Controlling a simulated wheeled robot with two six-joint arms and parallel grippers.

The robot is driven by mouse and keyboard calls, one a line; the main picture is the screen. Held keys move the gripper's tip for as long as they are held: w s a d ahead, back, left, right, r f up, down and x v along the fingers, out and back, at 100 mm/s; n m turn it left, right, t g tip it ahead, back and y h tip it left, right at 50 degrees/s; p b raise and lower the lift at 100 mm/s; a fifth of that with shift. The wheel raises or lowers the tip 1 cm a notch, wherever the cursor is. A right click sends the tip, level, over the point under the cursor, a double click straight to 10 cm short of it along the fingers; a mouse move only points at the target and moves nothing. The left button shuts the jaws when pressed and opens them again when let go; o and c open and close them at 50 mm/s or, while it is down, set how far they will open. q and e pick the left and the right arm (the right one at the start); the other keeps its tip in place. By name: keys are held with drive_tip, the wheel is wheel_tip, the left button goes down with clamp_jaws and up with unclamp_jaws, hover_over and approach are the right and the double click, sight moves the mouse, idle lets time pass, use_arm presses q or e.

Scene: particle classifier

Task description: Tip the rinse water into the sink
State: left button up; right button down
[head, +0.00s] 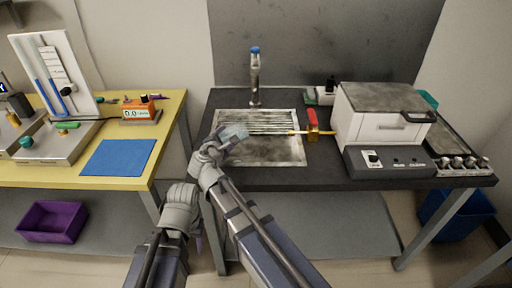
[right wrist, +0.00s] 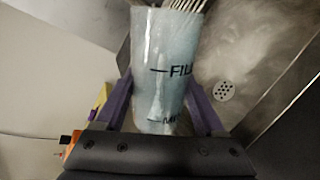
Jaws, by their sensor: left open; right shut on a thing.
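My right gripper (head: 222,140) is shut on a pale blue translucent cup (head: 234,136) above the left part of the sink (head: 270,157). The cup looks tilted in the head view. In the right wrist view the cup (right wrist: 166,65) sits between the purple fingers, with dark FILL and lower level marks on its side. I cannot tell how much water is in it. The sink drain (right wrist: 224,91) shows to the right of the cup there. My left gripper (head: 198,232) is open, low in front of the benches, its fingers partly hidden.
A tap (head: 254,75) stands behind the sink, and a wire rack (head: 262,121) spans its back part. A red-handled tool (head: 313,124) lies at its right edge. A white oven-like machine (head: 385,115) stands further right. A yellow bench (head: 172,110) is left.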

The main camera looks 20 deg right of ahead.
use_arm(q)
drive_tip(key=shift+w+d+r+p, duration=0.1)
drive_tip(key=shift+d+r+p, duration=0.25)
drive_tip(key=shift+r+p, duration=0.2)
drive_tip(key=shift+w+d+r+p, duration=0.1)
drive_tip(key=shift+d+r+p, duration=0.2)
drive_tip(key=shift+r+p, duration=0.2)
use_arm(e)
drive_tip(key=shift+r+m+y, duration=0.5)
drive_tip(key=shift+r+m, duration=0.2)
drive_tip(key=shift+r, duration=0.05)
